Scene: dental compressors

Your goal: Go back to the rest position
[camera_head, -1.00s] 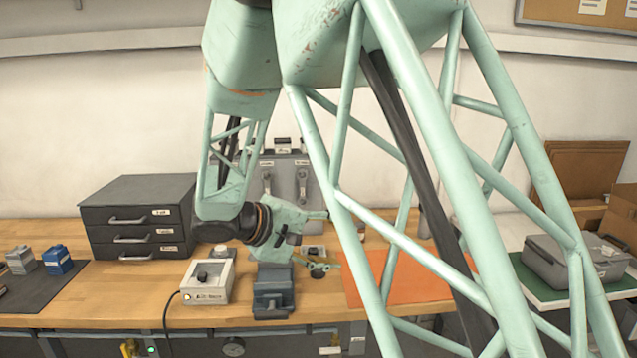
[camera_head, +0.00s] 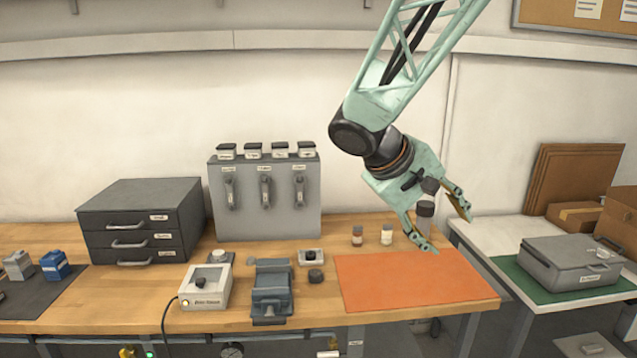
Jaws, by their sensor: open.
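My gripper (camera_head: 448,230) hangs at the upper right of the bench, pointing down and to the right. Its two fingers are spread wide, with no object held between them. A grey bottle with a dark cap (camera_head: 425,212) shows behind the near finger and is partly covered by it. The fingertips appear above the back right of the bench, near the far edge of the orange mat (camera_head: 410,282); their exact height I cannot tell.
Two small bottles (camera_head: 386,235) stand left of the gripper. A vise (camera_head: 272,290), a control box (camera_head: 207,287), a grey dispenser (camera_head: 265,200) and a drawer cabinet (camera_head: 140,222) fill the bench's middle and left. A grey case (camera_head: 570,262) lies on the right table. The orange mat is empty.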

